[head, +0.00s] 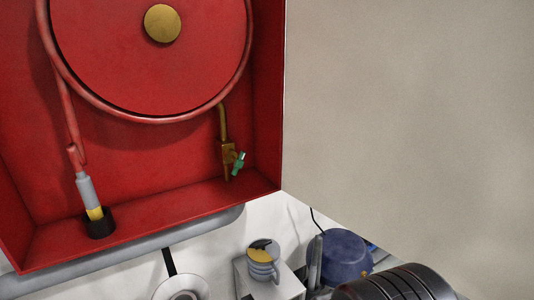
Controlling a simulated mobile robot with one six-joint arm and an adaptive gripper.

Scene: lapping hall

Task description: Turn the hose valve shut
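The hose valve (228,153) is a small brass body on a brass pipe, low on the right inside the red hose cabinet (150,200). Its green handle (238,163) sticks out to the right of the body and is tilted; I cannot tell whether the valve is open or shut. The hose reel (120,60) is a big red disc with a brass hub, above and left of the valve. The red hose runs down at left to a grey and yellow nozzle (88,195) standing in a black holder.
A pale grey panel (410,110) fills the right side, beside the cabinet. A grey pipe (130,254) runs under the cabinet. Below are a striped mug (262,266) on a white box, a blue pot-like object (341,257) and a dark ribbed cylinder (395,285).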

